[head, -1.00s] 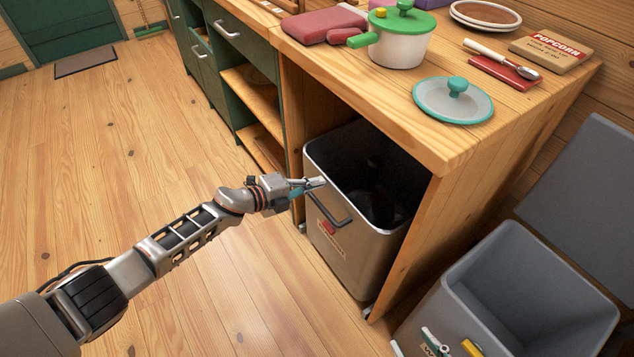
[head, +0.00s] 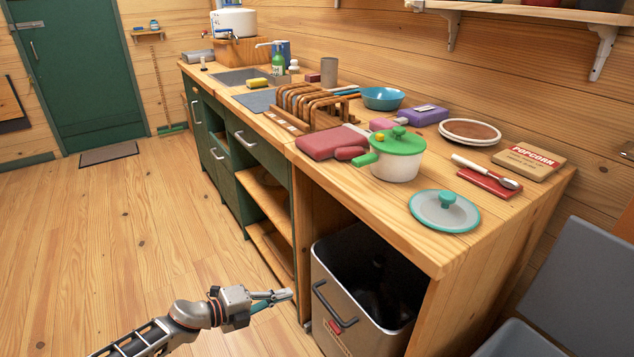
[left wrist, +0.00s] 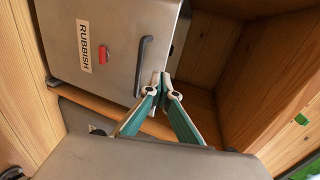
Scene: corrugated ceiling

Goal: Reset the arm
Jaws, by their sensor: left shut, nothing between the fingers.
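My left arm reaches in from the bottom of the head view. Its gripper (head: 288,294) is shut and empty, just left of the metal rubbish bin (head: 345,338) under the counter. In the left wrist view the two teal-lined fingers (left wrist: 165,78) meet at their tips. The bin's front (left wrist: 115,70), with its RUBBISH label and dark handle (left wrist: 143,65), shows beyond them. The fingers look apart from the handle, though the distance is hard to tell. My right gripper is not in view.
The wooden counter (head: 430,250) holds a green-lidded pot (head: 397,160), a loose lid (head: 445,211), a popcorn box (head: 530,162) and a dish rack (head: 310,108). A grey bin (head: 515,340) stands at the lower right. The floor (head: 110,240) to the left is clear.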

